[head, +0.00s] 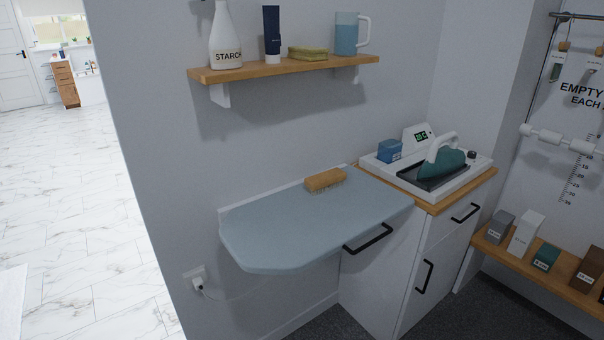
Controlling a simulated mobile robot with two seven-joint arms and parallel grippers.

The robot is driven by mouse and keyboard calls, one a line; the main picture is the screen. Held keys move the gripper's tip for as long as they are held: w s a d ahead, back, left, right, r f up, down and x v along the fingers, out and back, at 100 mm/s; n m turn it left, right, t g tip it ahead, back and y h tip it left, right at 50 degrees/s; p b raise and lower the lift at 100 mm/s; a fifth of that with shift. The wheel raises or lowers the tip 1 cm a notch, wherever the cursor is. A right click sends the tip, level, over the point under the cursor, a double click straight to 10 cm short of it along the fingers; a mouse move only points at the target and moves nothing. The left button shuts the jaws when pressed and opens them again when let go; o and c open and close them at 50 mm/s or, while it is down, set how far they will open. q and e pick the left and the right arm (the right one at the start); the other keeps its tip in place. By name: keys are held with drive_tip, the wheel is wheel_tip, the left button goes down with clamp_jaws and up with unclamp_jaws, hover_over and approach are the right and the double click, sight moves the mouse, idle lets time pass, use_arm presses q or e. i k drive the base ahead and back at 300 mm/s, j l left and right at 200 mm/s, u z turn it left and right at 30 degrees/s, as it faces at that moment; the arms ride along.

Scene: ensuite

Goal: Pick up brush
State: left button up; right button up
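A wooden brush (325,179) lies bristles down on the light blue ironing board (290,237). It sits near the board's back edge, close to the wall. Neither of my grippers shows in the head view.
A wooden shelf (285,68) above holds a starch bottle (225,38), a dark tube, a sponge and a blue jug (347,34). A teal iron (441,162) rests in a tray on the cabinet (410,250) at right. The rest of the board is clear.

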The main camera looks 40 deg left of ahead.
sight(315, 183)
drive_tip(key=i+l+u, duration=0.2)
drive_tip(key=u, duration=0.2)
drive_tip(key=i+l+u, duration=0.55)
drive_tip(key=u, duration=0.3)
drive_tip(key=i+l+u, duration=0.1)
drive_tip(key=l+u, duration=0.3)
drive_tip(key=l, duration=0.15)
drive_tip(key=i+l+u, duration=0.1)
drive_tip(key=l+u, duration=0.7)
drive_tip(key=l, duration=0.1)
